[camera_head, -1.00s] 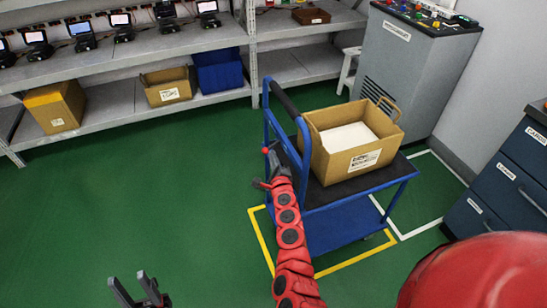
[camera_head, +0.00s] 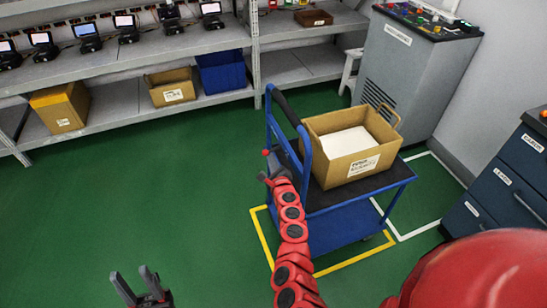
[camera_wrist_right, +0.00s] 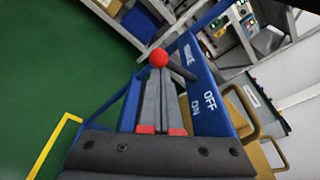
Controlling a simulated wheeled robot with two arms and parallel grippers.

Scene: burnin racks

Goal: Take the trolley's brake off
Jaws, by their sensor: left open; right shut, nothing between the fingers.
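The blue trolley (camera_head: 345,225) stands within floor markings, with a dark handle bar at its left end. Its brake lever has a red knob (camera_wrist_right: 159,57) and a dark rod reaching to a blue plate (camera_wrist_right: 208,95) marked BRAKE, OFF and ON. The knob also shows in the head view (camera_head: 265,152). My right gripper (camera_wrist_right: 158,78) is shut and empty, its tips just below the knob; I cannot tell whether they touch it. My left gripper (camera_head: 138,282) is open and empty, low over the floor.
An open cardboard box (camera_head: 340,175) with white contents sits on the trolley. Shelves (camera_head: 115,100) with devices and bins line the back. A grey console (camera_head: 415,85) and dark blue drawers (camera_head: 510,190) stand at right. The green floor (camera_head: 140,210) at left is clear.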

